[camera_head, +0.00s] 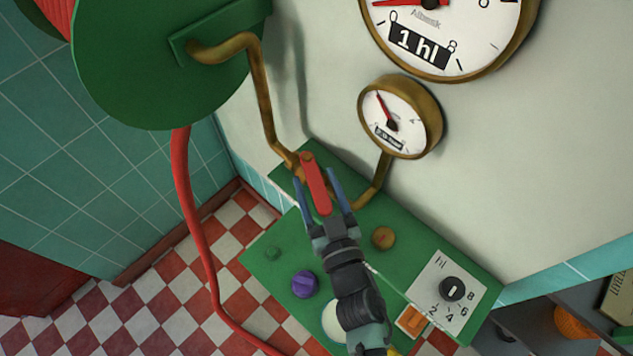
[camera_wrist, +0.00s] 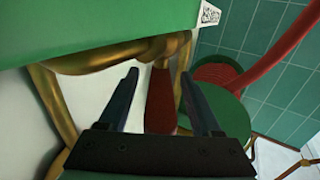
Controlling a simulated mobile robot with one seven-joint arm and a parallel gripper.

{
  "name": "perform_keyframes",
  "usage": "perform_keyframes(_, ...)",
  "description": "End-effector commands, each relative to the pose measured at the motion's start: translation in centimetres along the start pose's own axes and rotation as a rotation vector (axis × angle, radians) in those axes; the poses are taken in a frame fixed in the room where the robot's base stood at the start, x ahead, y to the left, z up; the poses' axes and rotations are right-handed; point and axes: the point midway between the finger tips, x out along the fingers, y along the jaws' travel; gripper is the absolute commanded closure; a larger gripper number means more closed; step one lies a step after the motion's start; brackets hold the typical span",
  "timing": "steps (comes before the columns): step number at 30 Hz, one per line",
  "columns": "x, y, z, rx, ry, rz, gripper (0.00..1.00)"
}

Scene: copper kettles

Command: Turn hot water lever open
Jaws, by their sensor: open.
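The hot water lever is a red handle (camera_head: 317,186) on the brass pipe above the green control panel (camera_head: 275,230). In the head view my gripper (camera_head: 318,188) is open, with one dark finger on each side of the red handle. In the wrist view the red lever (camera_wrist: 161,100) stands between the two fingers of my gripper (camera_wrist: 160,80), with a gap on both sides. The fingers look apart from it. The lever's pivot on the brass pipe (camera_wrist: 130,55) shows partly.
A small round gauge (camera_head: 393,122) and a large gauge (camera_head: 430,35) are on the pale wall. The panel carries a purple knob (camera_head: 304,285), a brass knob (camera_head: 383,237) and a black dial (camera_head: 452,289). A red hose (camera_head: 190,220) hangs at the left.

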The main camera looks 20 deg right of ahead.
Motion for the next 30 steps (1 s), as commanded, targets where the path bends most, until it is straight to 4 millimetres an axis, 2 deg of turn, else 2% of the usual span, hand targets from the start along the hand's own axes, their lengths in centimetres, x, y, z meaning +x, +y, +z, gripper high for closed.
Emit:
perform_keyframes(7,0.0,-0.1,0.0,0.0,0.001,-0.002,0.35)
perform_keyframes(11,-0.8,0.0,0.1,-0.001,0.0,-0.001,0.35)
perform_keyframes(14,-2.1,0.1,0.2,-0.002,-0.001,0.0,0.35)
perform_keyframes(24,-8.6,0.0,0.3,-0.001,-0.003,0.001,0.35)
perform_keyframes(30,-11.6,0.0,0.2,0.0,-0.002,0.001,0.35)
